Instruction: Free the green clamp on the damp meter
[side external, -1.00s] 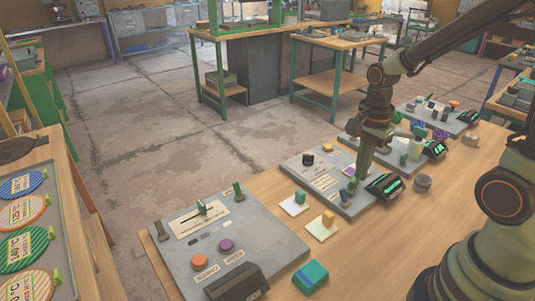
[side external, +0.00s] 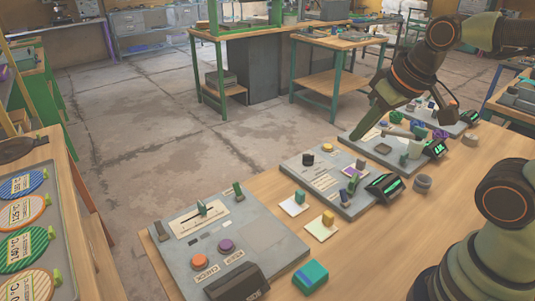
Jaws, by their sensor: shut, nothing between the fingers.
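My gripper (side external: 358,135) is shut and empty. It points down and left, its tip at the far left edge of the third panel (side external: 362,157) along the bench.
The nearest panel (side external: 178,245) carries a lever, an orange button (side external: 199,261) and a purple button (side external: 226,245). The second panel (side external: 300,170) has a black knob (side external: 308,159) and a display box (side external: 384,187). Small coloured blocks lie between them.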

